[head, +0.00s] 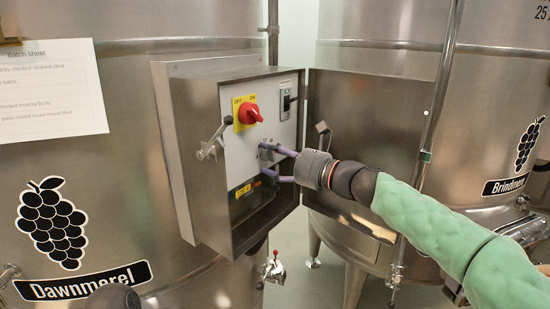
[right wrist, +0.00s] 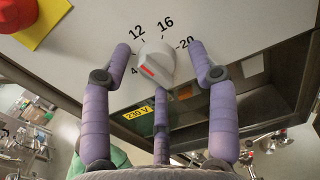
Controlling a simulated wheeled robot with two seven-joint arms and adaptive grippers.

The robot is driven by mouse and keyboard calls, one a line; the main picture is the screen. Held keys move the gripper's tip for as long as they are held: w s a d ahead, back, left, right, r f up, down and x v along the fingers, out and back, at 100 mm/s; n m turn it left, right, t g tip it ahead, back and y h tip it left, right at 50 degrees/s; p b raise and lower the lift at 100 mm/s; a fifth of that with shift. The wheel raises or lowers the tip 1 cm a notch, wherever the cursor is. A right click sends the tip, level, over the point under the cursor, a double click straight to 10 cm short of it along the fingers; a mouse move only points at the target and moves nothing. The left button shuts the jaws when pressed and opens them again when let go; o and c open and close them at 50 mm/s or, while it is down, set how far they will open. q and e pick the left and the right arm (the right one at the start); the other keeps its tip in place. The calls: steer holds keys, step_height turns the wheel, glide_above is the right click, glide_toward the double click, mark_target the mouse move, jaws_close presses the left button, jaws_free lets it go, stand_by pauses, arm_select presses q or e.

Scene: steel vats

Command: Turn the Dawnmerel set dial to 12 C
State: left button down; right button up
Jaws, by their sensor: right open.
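The Dawnmerel set dial is a white knob (right wrist: 155,62) with a red mark, on the pale panel (head: 240,152) of an open steel control box on the Dawnmerel vat (head: 90,150). In the right wrist view the numbers 4, 12, 16 and 20 show around it. The red mark is on the knob's lower left side, near the 4. My right gripper (head: 271,165) is at the panel with its purple fingers spread. In the right wrist view the open fingers (right wrist: 160,50) stand around the dial, with gaps at both sides. My left gripper is not seen.
A red rotary switch (head: 249,113) on a yellow plate sits above the dial. The box door (head: 365,130) stands open to the right. A yellow 230 V label (right wrist: 137,113) is below the dial. The Brindmere vat (head: 490,110) stands at the right.

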steer(key=shift+d+r, duration=0.1)
steer(key=v, duration=1.2)
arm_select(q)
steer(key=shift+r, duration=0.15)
